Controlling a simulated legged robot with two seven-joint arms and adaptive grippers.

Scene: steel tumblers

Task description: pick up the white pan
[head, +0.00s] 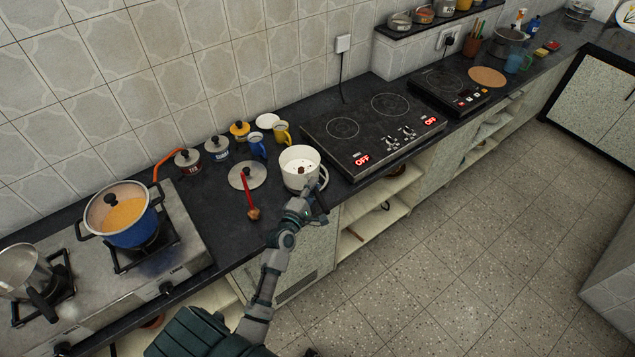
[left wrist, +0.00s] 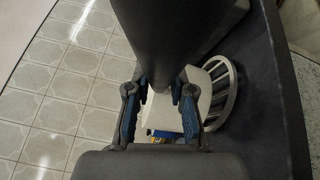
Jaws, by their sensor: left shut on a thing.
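The white pan (head: 291,176) stands on the dark counter, left of the black hob in the head view. A small dark spot shows inside it. My left gripper (head: 312,190) is at the pan's near right side, by the counter's front edge, and is shut on the pan. In the left wrist view the fingers of my left gripper (left wrist: 160,108) stand on either side of a dark bar and a pale surface; the exact contact is hidden. My right gripper is in neither view.
Behind are a blue mug (head: 257,147), a yellow mug (head: 281,133) and several small pots. The black hob (head: 350,140) is close on the right. A blue pot (head: 133,233) stands far left.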

